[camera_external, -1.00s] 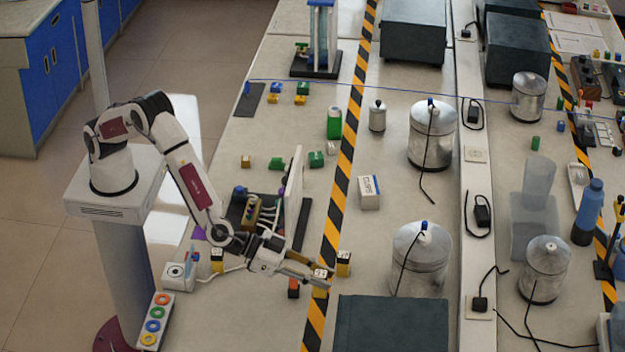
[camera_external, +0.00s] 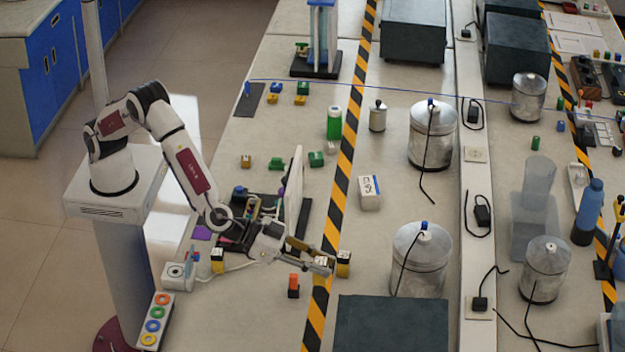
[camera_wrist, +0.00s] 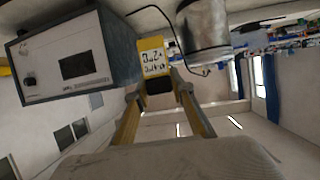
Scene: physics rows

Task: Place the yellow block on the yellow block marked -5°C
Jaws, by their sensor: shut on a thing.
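My gripper (camera_external: 321,266) reaches out over the hazard stripe and is shut on a small yellow block (camera_external: 322,261) with a white label. Right beside it is a yellow and black block (camera_external: 343,262); I cannot tell from this view whether the two touch. The print is too blurred to read surely.
An orange and black block (camera_external: 293,286) stands just left of the stripe, below my gripper in the picture. A dark box (camera_external: 390,325) and a metal canister (camera_external: 420,260) stand to the right. A white upright panel (camera_external: 296,195) stands behind my wrist.

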